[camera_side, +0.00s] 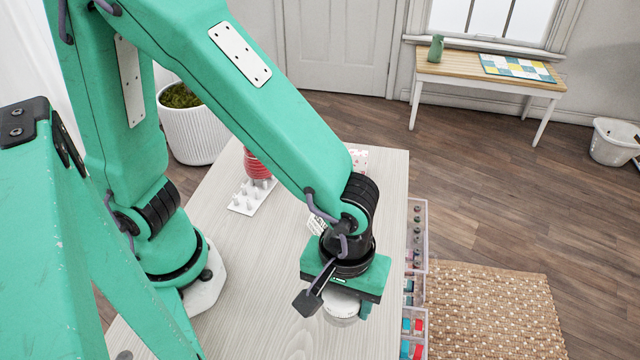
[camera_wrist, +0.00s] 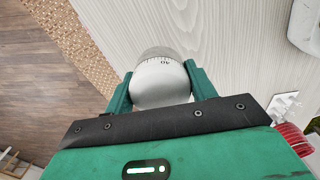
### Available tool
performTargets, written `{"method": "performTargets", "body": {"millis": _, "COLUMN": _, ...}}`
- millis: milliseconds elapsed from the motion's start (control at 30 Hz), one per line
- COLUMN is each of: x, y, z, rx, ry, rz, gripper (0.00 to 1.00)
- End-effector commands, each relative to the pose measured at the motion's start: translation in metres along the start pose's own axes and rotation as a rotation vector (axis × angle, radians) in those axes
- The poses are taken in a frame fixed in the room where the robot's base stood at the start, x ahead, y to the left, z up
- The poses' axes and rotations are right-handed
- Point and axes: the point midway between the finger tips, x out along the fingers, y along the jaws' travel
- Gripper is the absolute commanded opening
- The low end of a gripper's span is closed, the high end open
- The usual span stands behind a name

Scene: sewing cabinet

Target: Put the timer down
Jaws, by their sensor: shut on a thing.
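The timer (camera_side: 341,305) is a small round white and silver thing below my gripper (camera_side: 338,290) in the side view. In the wrist view the timer (camera_wrist: 162,82) shows a ring of scale marks near its top. The two green fingers of my gripper (camera_wrist: 160,85) stand on either side of it, shut on it. The pale wood tabletop (camera_side: 270,300) lies below. I cannot tell whether the timer touches it or hangs just above. My gripper hides part of the timer in the side view.
A white peg rack (camera_side: 250,197) and a stack of red discs or thread (camera_side: 257,166) stand farther back on the table. Clear drawers (camera_side: 417,250) with small colored items line the table's right edge. The tabletop left of my gripper looks clear.

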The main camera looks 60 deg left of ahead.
Motion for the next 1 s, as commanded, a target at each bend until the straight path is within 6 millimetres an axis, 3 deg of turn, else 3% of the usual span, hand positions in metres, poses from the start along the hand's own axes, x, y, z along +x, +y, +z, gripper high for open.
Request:
{"method": "performTargets", "body": {"millis": 400, "x": 0.036, "y": 0.018, "z": -0.057, "rx": -0.003, "ry": 0.000, "rz": -0.001, "gripper": 0.28}}
{"method": "performTargets", "body": {"millis": 767, "x": 0.041, "y": 0.021, "z": -0.063, "rx": 0.001, "ry": 0.000, "rz": 0.001, "gripper": 0.28}}
{"method": "performTargets", "body": {"millis": 1000, "x": 0.060, "y": 0.020, "z": -0.063, "rx": 0.001, "ry": -0.001, "rz": -0.003, "gripper": 0.28}}
